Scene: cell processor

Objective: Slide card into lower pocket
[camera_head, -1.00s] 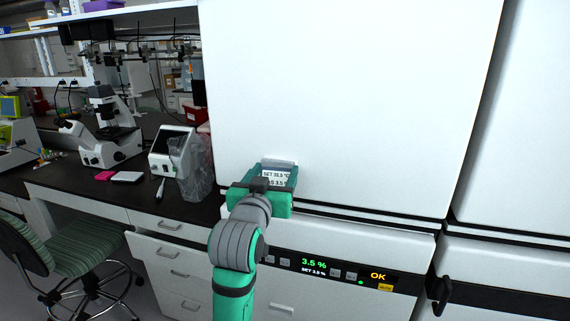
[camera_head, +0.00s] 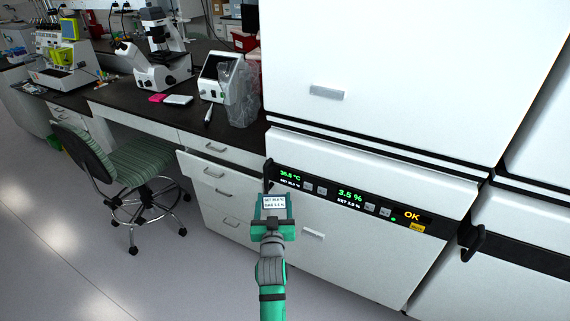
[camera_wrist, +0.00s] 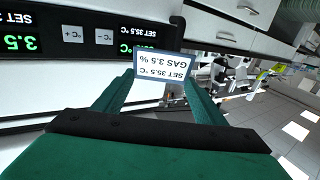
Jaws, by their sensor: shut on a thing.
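My gripper (camera_head: 274,211) is shut on a small white card (camera_head: 274,202), printed "SET 35.5 °C, GAS 3.5 %". It holds the card in front of the lower left part of the incubator. In the wrist view the card (camera_wrist: 165,66) sits upside down between the fingertips, clear of the white panel. The lower pocket (camera_head: 313,233), a small pale strip on the lower white door, is to the right of and below the card. The upper pocket (camera_head: 327,92) is on the upper door.
A black control strip (camera_head: 350,200) with a lit display crosses above the lower door. A dark handle (camera_head: 268,174) juts out at its left end. A drawer unit (camera_head: 215,190) and a green chair (camera_head: 125,165) stand to the left. The floor at lower left is clear.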

